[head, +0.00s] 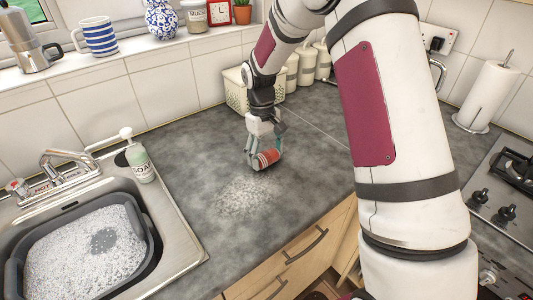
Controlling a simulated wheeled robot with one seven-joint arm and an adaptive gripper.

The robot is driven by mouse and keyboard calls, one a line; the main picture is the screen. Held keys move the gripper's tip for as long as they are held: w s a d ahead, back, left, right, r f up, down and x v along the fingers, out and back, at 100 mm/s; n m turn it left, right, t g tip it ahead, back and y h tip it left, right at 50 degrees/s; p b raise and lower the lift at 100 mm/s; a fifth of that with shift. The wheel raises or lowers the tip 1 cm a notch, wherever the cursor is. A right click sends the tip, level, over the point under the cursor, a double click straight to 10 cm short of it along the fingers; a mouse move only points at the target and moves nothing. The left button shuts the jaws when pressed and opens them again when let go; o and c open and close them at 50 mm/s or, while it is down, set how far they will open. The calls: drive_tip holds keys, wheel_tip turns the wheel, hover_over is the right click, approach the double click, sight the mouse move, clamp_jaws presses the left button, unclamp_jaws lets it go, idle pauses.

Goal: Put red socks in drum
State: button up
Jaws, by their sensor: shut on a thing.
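My gripper (263,150) is over the grey worktop in the middle of the head view, pointing down. It is shut on a small red, rounded thing (268,158) with a paler band at one end. The thing lies tilted between the fingers; it is too small to tell whether it is rolled socks. I cannot tell whether it touches the worktop. No drum shows in this view.
A grey basin (152,236) of suds sits in the steel sink at left, beside a soap bottle (139,162). Foam lies on the worktop (205,140) near my gripper. A cream basket (237,92) and canisters (306,68) stand behind. A hob (512,153) is at right.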

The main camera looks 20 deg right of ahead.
drive_tip(key=shift+f, duration=0.1)
drive_tip(key=o, duration=1.1)
drive_tip(key=shift+o, duration=0.2)
